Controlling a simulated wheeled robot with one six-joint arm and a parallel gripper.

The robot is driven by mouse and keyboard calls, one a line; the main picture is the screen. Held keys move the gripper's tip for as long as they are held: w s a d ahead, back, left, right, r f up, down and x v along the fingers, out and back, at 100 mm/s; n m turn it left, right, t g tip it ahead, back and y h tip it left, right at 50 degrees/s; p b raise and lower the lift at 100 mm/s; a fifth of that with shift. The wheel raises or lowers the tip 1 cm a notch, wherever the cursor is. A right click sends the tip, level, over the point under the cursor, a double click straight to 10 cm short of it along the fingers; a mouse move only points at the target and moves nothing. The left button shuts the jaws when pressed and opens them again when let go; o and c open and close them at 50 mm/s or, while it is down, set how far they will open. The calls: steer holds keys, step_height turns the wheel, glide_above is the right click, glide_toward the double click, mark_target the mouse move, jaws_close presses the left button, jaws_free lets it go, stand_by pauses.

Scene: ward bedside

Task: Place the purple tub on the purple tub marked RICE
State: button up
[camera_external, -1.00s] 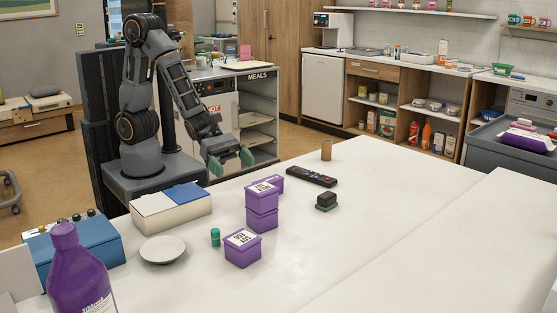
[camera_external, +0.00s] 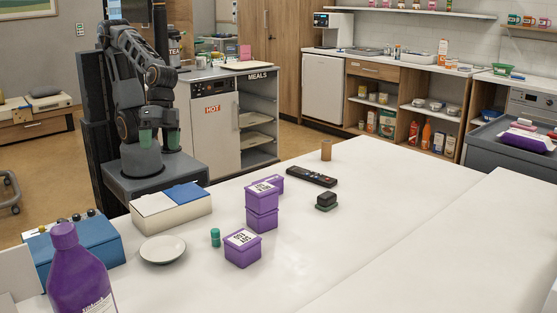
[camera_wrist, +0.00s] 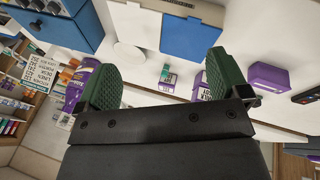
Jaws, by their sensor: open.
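In the external view, two purple tubs stand stacked on the white table, an upper tub (camera_external: 263,197) on a lower tub (camera_external: 262,220). Another purple tub (camera_external: 243,250) with a white label stands alone in front, and a further purple tub (camera_external: 277,182) shows partly behind the stack. The label print is too small to read. My gripper (camera_external: 158,138) is open and empty, drawn back over my base and away from the tubs. In the wrist view its green fingers (camera_wrist: 165,80) are apart; a purple tub (camera_wrist: 268,77) lies beyond the right finger, another partly hidden behind it.
A teal cylinder (camera_external: 215,237), white plate (camera_external: 162,250), cream-and-blue box (camera_external: 171,210), blue box (camera_external: 90,243) and purple bottle (camera_external: 80,275) stand left of the tubs. A remote (camera_external: 311,177), dark block (camera_external: 326,200) and brown cylinder (camera_external: 326,150) are behind right. The table's right side is clear.

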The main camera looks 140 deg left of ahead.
steer(key=shift+s+a+r+m+y, duration=0.15)
steer(key=shift+a+r+m+y, duration=0.1)
steer(key=shift+a+m+y, duration=0.3)
steer(key=shift+s+a+r+m+y, duration=0.25)
steer(key=shift+a+m+y, duration=0.2)
steer(key=shift+a+m, duration=0.15)
steer(key=shift+s+a+r+m+y, duration=0.1)
steer(key=shift+a+r+m+y, duration=0.15)
steer(key=shift+a+m+y, duration=0.3)
steer(key=shift+r, duration=0.1)
